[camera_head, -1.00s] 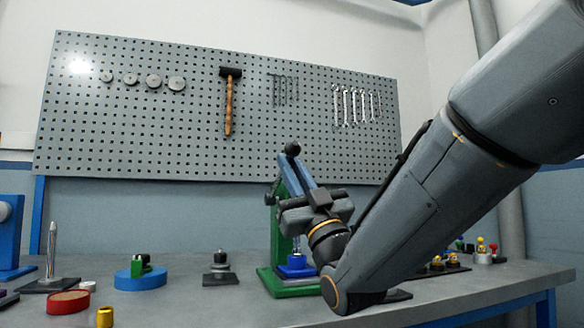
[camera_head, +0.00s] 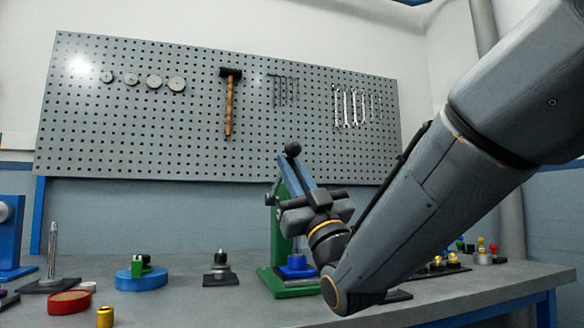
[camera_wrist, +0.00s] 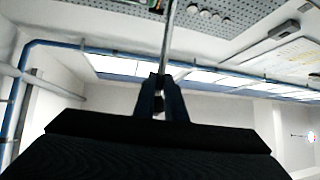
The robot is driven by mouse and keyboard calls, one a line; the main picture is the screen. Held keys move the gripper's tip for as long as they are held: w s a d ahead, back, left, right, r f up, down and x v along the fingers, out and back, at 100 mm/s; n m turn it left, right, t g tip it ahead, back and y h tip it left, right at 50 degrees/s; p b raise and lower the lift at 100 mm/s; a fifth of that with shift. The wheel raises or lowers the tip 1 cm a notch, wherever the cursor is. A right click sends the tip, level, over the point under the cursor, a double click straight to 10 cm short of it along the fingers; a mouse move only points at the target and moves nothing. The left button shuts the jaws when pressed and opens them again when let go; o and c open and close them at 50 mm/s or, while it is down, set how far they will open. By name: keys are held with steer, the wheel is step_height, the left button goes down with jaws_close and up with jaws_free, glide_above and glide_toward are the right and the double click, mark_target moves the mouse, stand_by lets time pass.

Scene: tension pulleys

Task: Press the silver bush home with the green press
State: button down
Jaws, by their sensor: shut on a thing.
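The green press (camera_head: 290,205) stands on the bench with its green base under a blue block (camera_head: 297,270). A small part shows on top of the block below the press column, but I cannot tell whether it is the silver bush. My gripper (camera_head: 300,166) is up at the press, its fingers at the black knob of the press lever (camera_head: 292,149). In the wrist view the fingers (camera_wrist: 161,92) are closed on a thin metal rod (camera_wrist: 169,35), which looks like the lever. My gripper and arm hide part of the press's right side.
Left of the press stand a dark-based part (camera_head: 220,268), a blue round base with a green piece (camera_head: 142,275), a red oval dish (camera_head: 69,303) and a yellow cylinder (camera_head: 105,317). Several small parts (camera_head: 450,262) stand at the right.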

steer(key=shift+a+f, duration=0.3)
steer(key=shift+f, duration=0.2)
steer(key=c, duration=1.8)
jaws_free()
steer(key=shift+a, duration=0.2)
steer(key=shift+d+r, duration=0.15)
steer(key=shift+d, duration=0.05)
steer(key=shift+v, duration=3.9)
